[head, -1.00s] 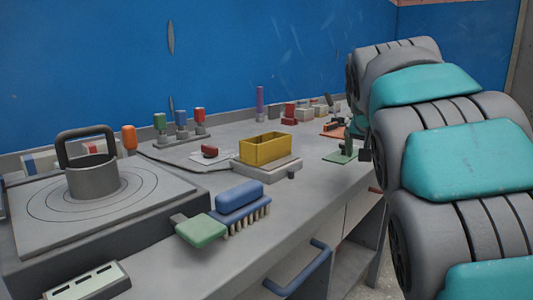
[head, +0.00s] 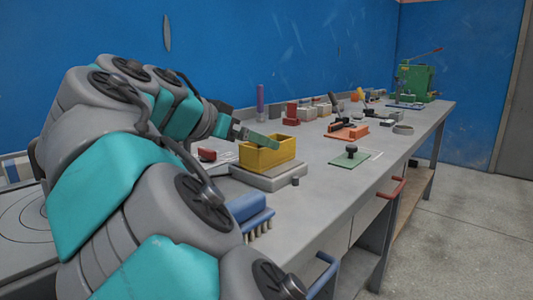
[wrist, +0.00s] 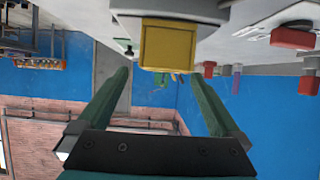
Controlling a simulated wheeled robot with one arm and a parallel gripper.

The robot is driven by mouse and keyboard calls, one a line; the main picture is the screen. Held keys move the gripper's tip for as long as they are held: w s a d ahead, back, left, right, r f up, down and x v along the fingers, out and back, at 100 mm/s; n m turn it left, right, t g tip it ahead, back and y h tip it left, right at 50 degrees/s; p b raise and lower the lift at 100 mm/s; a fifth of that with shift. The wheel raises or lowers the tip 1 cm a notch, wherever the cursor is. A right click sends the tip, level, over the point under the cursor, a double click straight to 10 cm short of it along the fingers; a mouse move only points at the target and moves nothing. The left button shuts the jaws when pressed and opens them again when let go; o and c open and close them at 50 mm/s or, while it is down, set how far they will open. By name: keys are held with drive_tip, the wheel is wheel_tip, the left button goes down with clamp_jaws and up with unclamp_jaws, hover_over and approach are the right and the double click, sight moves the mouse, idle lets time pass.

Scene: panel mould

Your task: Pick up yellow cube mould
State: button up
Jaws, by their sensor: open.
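The yellow cube mould (head: 270,159), an open-topped box, sits on a grey square base (head: 268,176) on the bench. My gripper (head: 262,139) is at the mould's upper left in the head view, with a green finger across its top rim. In the wrist view the mould (wrist: 168,46) appears upside down, beyond and roughly between the two spread green fingers of my gripper (wrist: 160,76). The gripper is open and nothing is between its fingers. Whether a finger touches the mould cannot be told.
A blue brush (head: 250,208) lies in front of the base, partly behind my arm. A small red piece (head: 207,154) is left of the mould. A green plate with a black knob (head: 350,157) and an orange tool (head: 346,132) lie to the right. A blue wall stands behind.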

drive_tip(key=shift+w+r+p+x, duration=0.15)
drive_tip(key=shift+p+x, duration=0.1)
drive_tip(key=shift+x, duration=1.35)
drive_tip(key=shift+w+r+p+x, duration=0.1)
drive_tip(key=shift+p+x, duration=0.15)
drive_tip(key=shift+x, duration=1.35)
drive_tip(key=shift+a, duration=0.15)
drive_tip(key=shift+c, duration=0.4)
clamp_jaws()
drive_tip(key=shift+r, duration=0.1)
